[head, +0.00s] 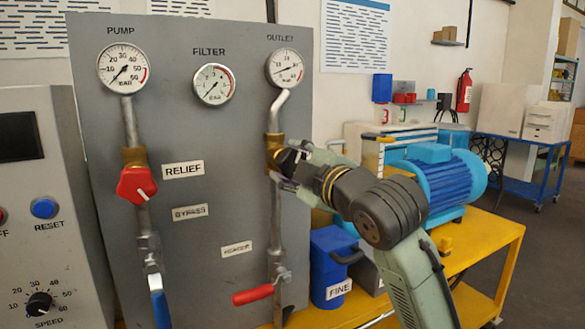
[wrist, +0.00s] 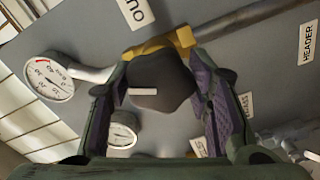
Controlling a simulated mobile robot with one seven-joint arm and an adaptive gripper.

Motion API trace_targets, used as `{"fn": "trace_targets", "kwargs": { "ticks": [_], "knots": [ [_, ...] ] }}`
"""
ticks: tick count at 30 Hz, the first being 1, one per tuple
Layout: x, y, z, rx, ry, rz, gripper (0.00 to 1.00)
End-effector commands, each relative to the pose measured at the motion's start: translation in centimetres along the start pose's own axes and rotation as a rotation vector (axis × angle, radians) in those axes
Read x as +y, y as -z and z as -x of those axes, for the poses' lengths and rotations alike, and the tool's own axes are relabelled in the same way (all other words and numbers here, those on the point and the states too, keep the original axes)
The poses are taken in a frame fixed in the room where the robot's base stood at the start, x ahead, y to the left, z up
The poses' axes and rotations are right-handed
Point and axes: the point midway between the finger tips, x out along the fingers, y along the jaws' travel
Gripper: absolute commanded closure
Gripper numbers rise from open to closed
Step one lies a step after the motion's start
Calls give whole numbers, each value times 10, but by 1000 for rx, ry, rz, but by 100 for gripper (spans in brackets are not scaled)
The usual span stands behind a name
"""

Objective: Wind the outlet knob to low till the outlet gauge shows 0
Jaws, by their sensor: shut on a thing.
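The outlet gauge (head: 285,68) is a round white dial under the OUTLET label in the head view. It also shows at the left of the wrist view (wrist: 48,78). Its needle is too small to read surely; it does not clearly point at 0. The outlet knob (wrist: 160,80) is dark with a white pointer mark, on a brass valve body below that gauge. My gripper (head: 284,166) is shut on this knob, one purple-lined finger on each side in the wrist view. In the head view the fingers hide most of the knob.
A red relief knob (head: 137,185) sits on the pump pipe at left. A red lever (head: 253,294) sticks out below my gripper, and a blue lever (head: 160,309) hangs at left. A blue motor (head: 435,178) and a blue FINE bin (head: 330,265) stand right of the panel.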

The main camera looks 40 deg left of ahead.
Motion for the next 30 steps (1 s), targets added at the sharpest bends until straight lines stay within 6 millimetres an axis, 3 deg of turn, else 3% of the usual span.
{"fn": "trace_targets", "kwargs": {
  "ticks": [15, 30],
  "knots": [
    [-1, 0, 0, 0, 2, 361, 82],
    [-1, 0, 0, 0, 2, 441, 82]
  ]
}}
